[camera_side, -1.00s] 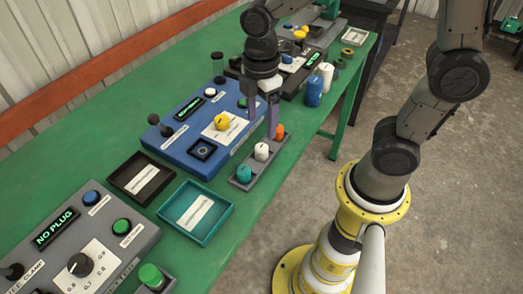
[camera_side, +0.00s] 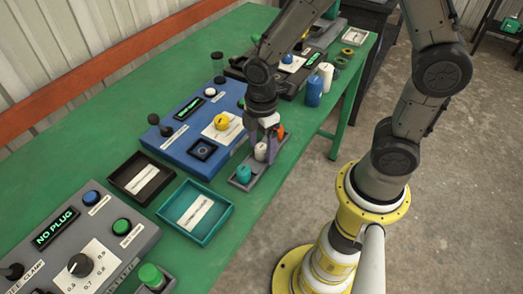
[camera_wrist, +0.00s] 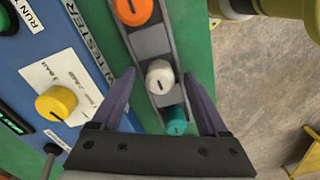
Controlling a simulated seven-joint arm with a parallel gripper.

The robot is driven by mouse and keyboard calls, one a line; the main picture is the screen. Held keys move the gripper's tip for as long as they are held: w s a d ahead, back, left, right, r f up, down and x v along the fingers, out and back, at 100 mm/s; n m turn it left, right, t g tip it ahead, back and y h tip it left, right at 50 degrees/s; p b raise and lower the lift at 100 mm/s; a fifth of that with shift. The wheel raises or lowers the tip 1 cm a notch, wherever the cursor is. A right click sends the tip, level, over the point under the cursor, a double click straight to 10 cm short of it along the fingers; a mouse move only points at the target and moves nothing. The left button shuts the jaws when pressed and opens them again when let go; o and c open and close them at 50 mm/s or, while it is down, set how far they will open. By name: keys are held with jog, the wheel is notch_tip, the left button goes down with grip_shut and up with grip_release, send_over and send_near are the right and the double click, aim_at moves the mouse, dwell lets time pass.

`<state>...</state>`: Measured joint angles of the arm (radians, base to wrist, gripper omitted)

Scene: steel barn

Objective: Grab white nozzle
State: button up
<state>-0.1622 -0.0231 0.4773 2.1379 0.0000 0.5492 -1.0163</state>
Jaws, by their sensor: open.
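The white nozzle (camera_side: 261,152) stands upright in a grey rack (camera_side: 238,181), between a teal nozzle (camera_side: 243,174) and an orange nozzle (camera_side: 281,131). My gripper (camera_side: 263,147) is open and lowered over the rack, its purple fingers to either side of the white nozzle. I cannot see the fingers touching any nozzle.
A blue tester panel (camera_side: 190,137) with a yellow knob (camera_side: 221,122) stands left of the rack. A black tray (camera_side: 140,178) and a teal tray (camera_side: 196,212) lie nearer. Blue and white bottles (camera_side: 314,92) stand beyond, on the green table.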

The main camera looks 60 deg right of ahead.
jog(key=shift+c, duration=0.4)
grip_shut()
